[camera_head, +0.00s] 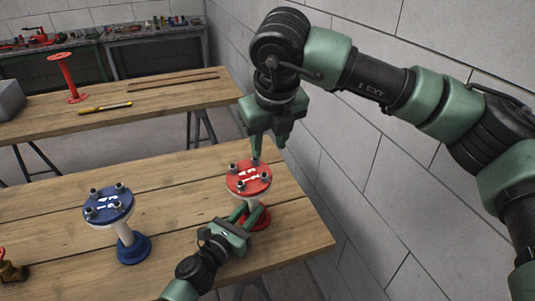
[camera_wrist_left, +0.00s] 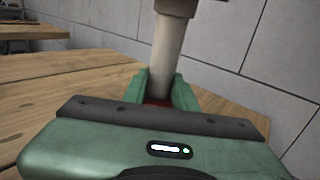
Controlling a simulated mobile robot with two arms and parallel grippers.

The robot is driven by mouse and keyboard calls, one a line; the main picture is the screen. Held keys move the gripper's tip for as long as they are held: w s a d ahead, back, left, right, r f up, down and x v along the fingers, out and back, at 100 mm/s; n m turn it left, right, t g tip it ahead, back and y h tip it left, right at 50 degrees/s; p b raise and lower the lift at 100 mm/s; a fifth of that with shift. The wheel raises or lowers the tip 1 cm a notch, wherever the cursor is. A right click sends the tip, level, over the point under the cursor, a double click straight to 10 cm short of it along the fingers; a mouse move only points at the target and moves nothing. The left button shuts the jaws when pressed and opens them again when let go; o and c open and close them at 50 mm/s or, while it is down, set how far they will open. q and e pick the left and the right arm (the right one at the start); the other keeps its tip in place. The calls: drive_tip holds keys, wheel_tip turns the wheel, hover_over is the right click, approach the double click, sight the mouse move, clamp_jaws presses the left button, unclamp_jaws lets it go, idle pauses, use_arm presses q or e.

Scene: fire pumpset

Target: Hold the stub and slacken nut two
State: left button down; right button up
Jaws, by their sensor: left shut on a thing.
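The red stub has a round red top flange (camera_head: 249,176) with white marks and several dark nuts, a pale stem and a red base (camera_head: 260,222) on the near table. My left gripper (camera_head: 246,214) is shut on the stem below the flange. The left wrist view shows the pale stem (camera_wrist_left: 167,55) upright between the green fingers (camera_wrist_left: 162,92). My right gripper (camera_head: 256,152) points down from above, its fingertips at the back nut (camera_head: 255,162) of the flange. Whether its fingers close on that nut is not clear. Nut numbers are not readable.
A blue-flanged stub (camera_head: 108,205) stands to the left on the same wooden table (camera_head: 170,175). The far table holds a red stand (camera_head: 68,78) and a yellow tool (camera_head: 105,107). A block wall (camera_head: 380,170) is close on the right.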

use_arm(q)
drive_tip(key=shift+s+f, duration=0.25)
drive_tip(key=shift+f, duration=0.2)
use_arm(e)
drive_tip(key=shift+s+r, duration=0.15)
drive_tip(key=shift+r, duration=0.3)
use_arm(q)
drive_tip(key=c, duration=1.4)
unclamp_jaws()
drive_tip(key=o, duration=0.4)
drive_tip(key=shift+r, duration=0.1)
drive_tip(key=shift+c, duration=0.2)
drive_tip(key=shift+r, duration=0.25)
use_arm(e)
drive_tip(key=shift+s+a+r, duration=0.1)
drive_tip(key=shift+s, duration=0.1)
use_arm(q)
drive_tip(key=shift+a, duration=0.1)
